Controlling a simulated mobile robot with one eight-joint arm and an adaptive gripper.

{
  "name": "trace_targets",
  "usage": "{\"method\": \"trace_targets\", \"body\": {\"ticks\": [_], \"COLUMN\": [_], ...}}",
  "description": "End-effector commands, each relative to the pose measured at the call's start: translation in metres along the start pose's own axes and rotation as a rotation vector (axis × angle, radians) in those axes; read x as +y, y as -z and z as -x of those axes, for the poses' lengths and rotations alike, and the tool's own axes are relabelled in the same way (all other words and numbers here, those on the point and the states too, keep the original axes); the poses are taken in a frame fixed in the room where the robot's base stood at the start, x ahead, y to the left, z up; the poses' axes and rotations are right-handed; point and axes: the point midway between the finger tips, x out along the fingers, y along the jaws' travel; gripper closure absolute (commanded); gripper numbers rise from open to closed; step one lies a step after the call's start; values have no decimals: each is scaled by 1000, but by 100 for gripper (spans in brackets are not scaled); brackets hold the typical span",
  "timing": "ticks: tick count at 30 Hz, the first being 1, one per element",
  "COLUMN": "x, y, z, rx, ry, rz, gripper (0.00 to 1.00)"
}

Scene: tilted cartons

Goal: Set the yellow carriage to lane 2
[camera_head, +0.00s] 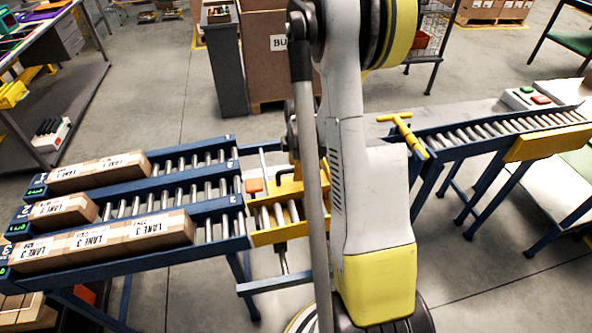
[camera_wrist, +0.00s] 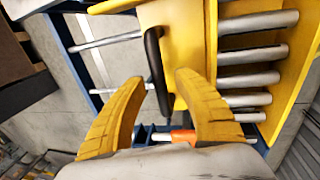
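The yellow carriage (camera_head: 280,234), with its short rollers, stands at the right end of the lanes. It appears in line with lane 3 (camera_head: 150,256), nearest me; lane 2 (camera_head: 120,221) is the middle lane. In the wrist view the carriage's yellow plate (camera_wrist: 188,40) carries a black bar handle (camera_wrist: 154,68). My gripper (camera_wrist: 160,82) is open. Its two yellow fingers stand on either side of the handle's lower end, with gaps showing. My arm hides the gripper and part of the carriage in the head view.
Cartons lie on all three lanes at the left, including a lane 3 carton (camera_head: 145,228). A roller conveyor (camera_head: 500,128) with a yellow T-shaped handle (camera_head: 405,130) stands at the right. A large brown box (camera_head: 268,60) stands behind.

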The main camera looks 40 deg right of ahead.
Motion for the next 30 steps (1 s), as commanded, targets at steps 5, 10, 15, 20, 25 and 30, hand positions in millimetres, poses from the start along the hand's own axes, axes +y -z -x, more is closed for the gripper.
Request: {"method": "trace_targets", "body": {"ticks": [5, 10, 15, 20, 25, 30], "x": [0, 0, 0, 1, 28, 78], "y": [0, 0, 0, 0, 0, 0], "z": [0, 1, 0, 0, -6, -16], "rx": [0, 0, 0, 0, 0, 0], "ry": [0, 0, 0, 1, -1, -1], "rz": [0, 0, 0, 0, 0, 0], "gripper": [62, 100, 100, 100, 100, 100]}}
